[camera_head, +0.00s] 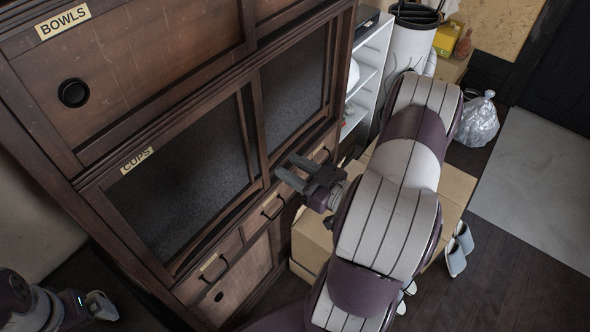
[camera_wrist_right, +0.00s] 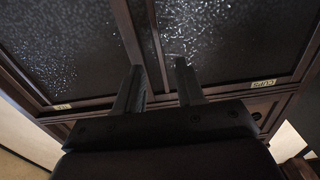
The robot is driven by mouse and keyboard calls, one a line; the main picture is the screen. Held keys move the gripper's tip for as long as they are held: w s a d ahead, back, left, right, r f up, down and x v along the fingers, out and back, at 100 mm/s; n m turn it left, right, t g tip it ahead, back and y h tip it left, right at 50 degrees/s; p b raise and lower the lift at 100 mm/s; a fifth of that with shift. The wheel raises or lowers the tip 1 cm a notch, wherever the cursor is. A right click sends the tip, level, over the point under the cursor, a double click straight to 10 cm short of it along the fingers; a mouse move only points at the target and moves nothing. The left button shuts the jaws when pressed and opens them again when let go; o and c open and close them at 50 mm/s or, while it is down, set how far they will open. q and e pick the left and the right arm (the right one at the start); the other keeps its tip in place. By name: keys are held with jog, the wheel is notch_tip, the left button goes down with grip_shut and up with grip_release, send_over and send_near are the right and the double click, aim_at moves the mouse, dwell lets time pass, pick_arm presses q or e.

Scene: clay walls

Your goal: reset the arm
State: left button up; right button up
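My right arm (camera_head: 390,220) is bent and reaches in from the bottom of the head view. Its gripper (camera_head: 291,171) points left at the dark wooden cabinet (camera_head: 262,155), near the frame below the glass panels. In the right wrist view the two fingers of this gripper (camera_wrist_right: 159,85) stand apart with nothing between them. The cabinet's glass doors lie beyond them; I cannot tell the exact gap. Part of my left arm (camera_head: 35,302) shows at the lower left, with its end (camera_head: 100,305) low in the corner. Its fingers cannot be made out.
The cabinet bears BOWLS (camera_head: 62,22) and CUPS (camera_head: 137,160) labels and has drawers with handles (camera_head: 213,268). Cardboard boxes (camera_head: 309,243) stand behind my right arm. A white shelf (camera_head: 368,70), a plastic bag (camera_head: 478,120) and slippers (camera_head: 458,250) are nearby. Floor is clear at lower right.

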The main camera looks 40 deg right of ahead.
jog(key=shift+s, duration=0.25)
dwell(0.3)
jog(key=s+d+f+m+g+h, duration=0.45)
jog(key=d+f+g+h, duration=0.2)
jog(key=f+g, duration=0.45)
jog(key=a+r+g+p, duration=0.1)
jog(key=a+r+g, duration=0.1)
jog(key=a+r, duration=0.4)
jog(key=a+r+n+g+y+p, duration=0.1)
jog(key=a+r+g, duration=0.2)
jog(key=a+r, duration=0.4)
jog(key=a, duration=0.5)
jog(key=shift+a+p, duration=0.25)
jog(key=shift+p, duration=0.15)
